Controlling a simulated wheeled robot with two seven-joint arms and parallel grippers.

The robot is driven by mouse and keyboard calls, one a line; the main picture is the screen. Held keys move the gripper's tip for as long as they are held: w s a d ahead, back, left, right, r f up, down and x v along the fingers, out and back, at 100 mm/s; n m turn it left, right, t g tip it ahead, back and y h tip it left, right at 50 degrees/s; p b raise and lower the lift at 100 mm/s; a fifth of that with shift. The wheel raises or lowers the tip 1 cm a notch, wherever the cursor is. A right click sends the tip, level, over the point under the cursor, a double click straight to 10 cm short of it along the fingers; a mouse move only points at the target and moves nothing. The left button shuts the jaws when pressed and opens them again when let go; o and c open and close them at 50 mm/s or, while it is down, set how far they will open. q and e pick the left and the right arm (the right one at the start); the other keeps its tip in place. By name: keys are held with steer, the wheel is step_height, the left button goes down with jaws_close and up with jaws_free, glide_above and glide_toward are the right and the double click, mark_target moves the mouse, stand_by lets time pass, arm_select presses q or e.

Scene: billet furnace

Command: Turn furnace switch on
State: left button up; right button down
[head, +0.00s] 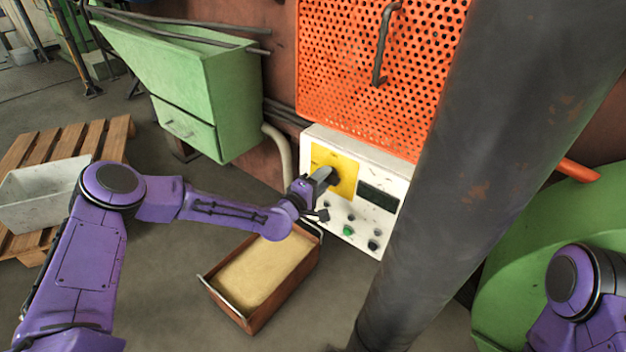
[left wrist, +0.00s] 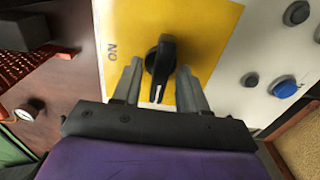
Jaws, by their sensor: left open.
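The furnace switch is a black rotary knob (left wrist: 160,62) on a yellow plate (left wrist: 205,30) of the white control panel (head: 343,223). In the left wrist view its white pointer line faces down toward my gripper, and the "ON" mark is on the left of the knob. My left gripper (left wrist: 160,88) is open, with one finger on each side of the knob; I cannot tell whether either finger touches it. In the head view the left gripper (head: 324,178) is at the yellow plate and hides part of the knob. My right gripper is out of view.
Several buttons, one green (head: 347,231), sit below the plate beside a dark display (head: 377,197). A bin of sand-coloured material (head: 262,273) stands on the floor below. A thick dark pipe (head: 470,150) rises right of the panel. An orange mesh guard (head: 345,50) is above.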

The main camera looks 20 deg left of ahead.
arm_select(q)
jaws_close()
steer(key=shift+m, duration=0.4)
steer(key=shift+s+m+b, duration=0.1)
steer(key=shift+m+b, duration=2.05)
steer(key=shift+m, duration=6.35)
jaws_free()
